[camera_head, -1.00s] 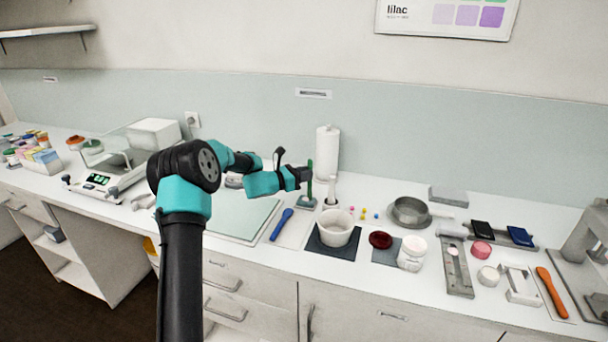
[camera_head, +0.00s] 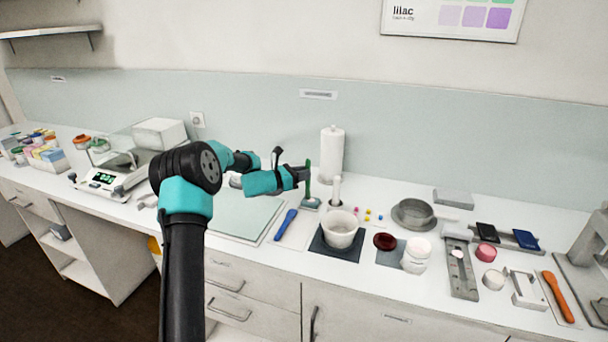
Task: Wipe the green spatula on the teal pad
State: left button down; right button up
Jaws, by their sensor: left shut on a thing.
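My left gripper (camera_head: 301,175) is shut on the green spatula (camera_head: 308,179), in the middle of the head view. The spatula stands roughly upright, with its upper end showing above the fingers. Its lower end is over the small teal pad (camera_head: 312,204) on the counter; whether it touches the pad is too small to tell. The gripper is above and slightly left of the pad. My right gripper is not in view.
A white post holder (camera_head: 335,192) stands just right of the pad, with a paper roll (camera_head: 332,153) behind. A white bowl (camera_head: 340,228) is in front, and a blue spatula (camera_head: 286,224) front left. A pale green slab (camera_head: 240,218) lies left.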

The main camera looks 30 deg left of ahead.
pick_arm(q)
jog(key=shift+d, duration=0.15)
jog(key=shift+w+d, duration=0.15)
jog(key=shift+d, duration=0.4)
jog(key=shift+w+d, duration=0.15)
jog(key=shift+d, duration=0.35)
jog(key=shift+a, duration=0.1)
jog(key=shift+s+a, duration=0.15)
jog(key=shift+a, duration=0.4)
jog(key=shift+s+a, duration=0.15)
jog(key=shift+a, duration=0.4)
jog(key=shift+d, duration=0.2)
jog(key=shift+w+d, duration=0.15)
jog(key=shift+d, duration=0.35)
jog(key=shift+w+d, duration=0.15)
jog(key=shift+d, duration=0.35)
notch_tip(320, 180, up, 6)
dwell(0.4)
dwell(0.4)
